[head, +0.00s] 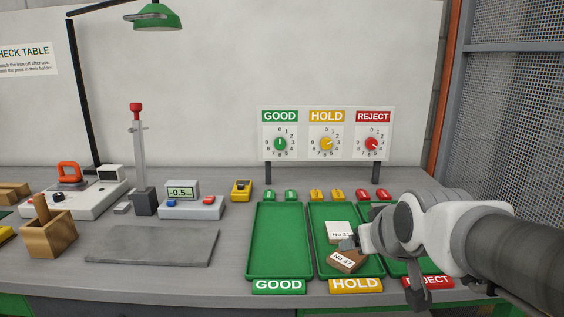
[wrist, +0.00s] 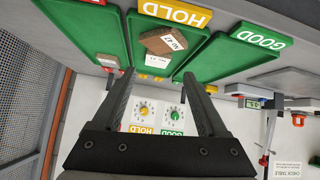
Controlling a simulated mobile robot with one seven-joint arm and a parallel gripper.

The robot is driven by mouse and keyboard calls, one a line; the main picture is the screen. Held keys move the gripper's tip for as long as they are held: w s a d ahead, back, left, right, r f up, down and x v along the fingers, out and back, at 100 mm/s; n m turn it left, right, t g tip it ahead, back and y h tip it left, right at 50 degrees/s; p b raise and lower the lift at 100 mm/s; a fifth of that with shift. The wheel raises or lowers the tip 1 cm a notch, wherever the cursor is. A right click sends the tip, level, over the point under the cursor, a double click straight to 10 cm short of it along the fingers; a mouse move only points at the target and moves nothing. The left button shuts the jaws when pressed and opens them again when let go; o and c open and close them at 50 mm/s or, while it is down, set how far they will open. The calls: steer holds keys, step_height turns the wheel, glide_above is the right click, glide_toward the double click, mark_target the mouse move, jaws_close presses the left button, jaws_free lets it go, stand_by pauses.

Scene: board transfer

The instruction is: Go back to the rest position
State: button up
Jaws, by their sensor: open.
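My gripper (head: 352,242) is over the HOLD tray, in front of the two blocks in the head view. In the wrist view my gripper (wrist: 158,75) has its two dark fingers spread wide with nothing between them. A brown block with a white label, No 47 (head: 347,261), lies tilted in the HOLD tray (head: 324,268); it also shows in the wrist view (wrist: 161,43). A white-labelled block, No 31 (head: 340,231), lies behind it, partly hidden by my gripper. The wrist view shows that block (wrist: 157,61) partly.
The GOOD tray (head: 280,240) is empty. The REJECT tray (head: 396,262) is mostly hidden by my arm. A dial sign (head: 326,130) stands behind the trays.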

steer(key=s+f+m+g, duration=0.2)
steer(key=s+f+g, duration=0.2)
steer(key=s, duration=1.1)
step_height(320, 180, up, 19)
steer(key=p, duration=2)
steer(key=shift+s+a+r, duration=0.15)
steer(key=shift+s+a, duration=0.1)
